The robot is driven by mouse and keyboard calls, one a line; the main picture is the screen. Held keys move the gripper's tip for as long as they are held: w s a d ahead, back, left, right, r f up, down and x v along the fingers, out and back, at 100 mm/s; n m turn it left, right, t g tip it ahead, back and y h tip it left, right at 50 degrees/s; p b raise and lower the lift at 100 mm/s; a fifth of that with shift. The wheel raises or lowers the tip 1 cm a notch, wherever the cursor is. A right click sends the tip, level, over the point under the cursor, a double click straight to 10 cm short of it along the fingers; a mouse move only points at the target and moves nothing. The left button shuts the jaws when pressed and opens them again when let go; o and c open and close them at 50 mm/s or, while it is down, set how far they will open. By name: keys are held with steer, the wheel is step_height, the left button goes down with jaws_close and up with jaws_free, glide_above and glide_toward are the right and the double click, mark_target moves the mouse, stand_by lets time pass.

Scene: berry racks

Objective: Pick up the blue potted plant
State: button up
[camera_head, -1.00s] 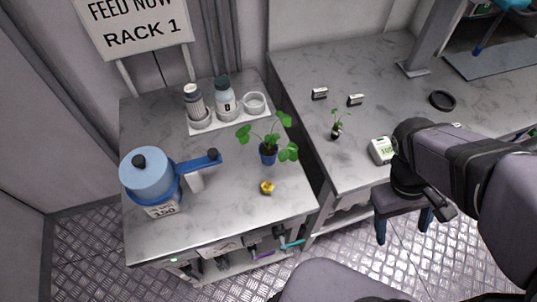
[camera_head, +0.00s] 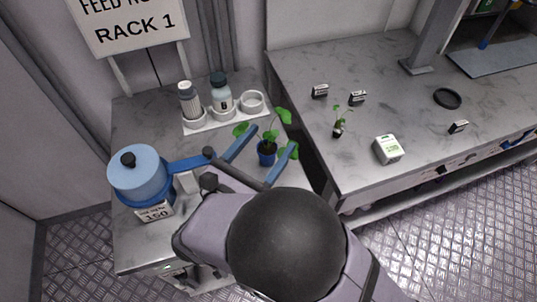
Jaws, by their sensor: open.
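The blue potted plant (camera_head: 266,158) stands upright on the left bench, a small blue pot with round green leaves. My gripper (camera_head: 274,139) reaches over the bench from the front, its two blue fingers spread wide. In this view the pot appears between the fingers, one on its left and one on its right. I cannot tell whether either finger touches the pot or at what height they are. Some leaves are partly covered by the fingers.
A blue pitcher (camera_head: 139,172) labelled 150 stands left of my gripper. A white holder with a grey-white bottle (camera_head: 189,100) and a blue-grey bottle (camera_head: 222,94) is behind the plant. The right bench holds a small seedling (camera_head: 338,127) and a white box (camera_head: 388,149).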

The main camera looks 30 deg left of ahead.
steer(key=s+a+n+y, duration=0.2)
steer(key=a, duration=0.1)
glide_toward(263, 158)
steer(key=w, duration=0.3)
steer(key=shift+w+f+t, duration=0.1)
steer(key=shift+w+t, duration=0.2)
steer(key=shift+w+a+f+p, duration=0.1)
steer(key=shift+w+p, duration=0.55)
steer(key=shift+w, duration=1.15)
steer(key=shift+w+a+p, duration=0.1)
steer(key=shift+w+p, duration=0.55)
steer(key=shift+w, duration=1.2)
steer(key=c, duration=1.2)
